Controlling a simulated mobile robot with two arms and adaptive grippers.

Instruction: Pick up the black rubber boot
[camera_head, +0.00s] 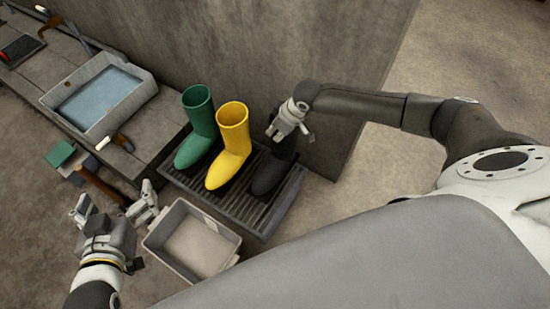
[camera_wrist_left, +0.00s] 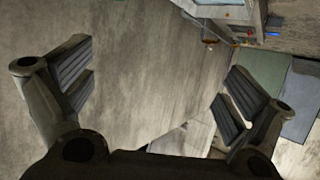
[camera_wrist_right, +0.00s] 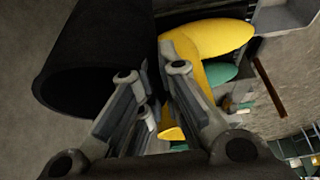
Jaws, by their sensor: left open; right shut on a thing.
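The black rubber boot (camera_head: 269,178) stands upright on the right part of a slatted grey rack (camera_head: 232,205). My right gripper (camera_head: 290,134) is at its top from above and is shut on the boot's shaft edge. In the right wrist view the boot's dark open shaft (camera_wrist_right: 85,50) fills the upper left, beside the nearly closed fingers (camera_wrist_right: 154,80). The exact contact is partly hidden. My left gripper (camera_head: 113,203) is open and empty at lower left; its spread fingers (camera_wrist_left: 160,70) show only floor between them in the left wrist view.
A yellow boot (camera_head: 230,150) stands just left of the black one, and a green boot (camera_head: 198,130) further left. A concrete wall (camera_head: 270,60) rises behind. An empty grey bin (camera_head: 160,238) stands in front of the rack. A water-filled basin (camera_head: 140,93) is at upper left.

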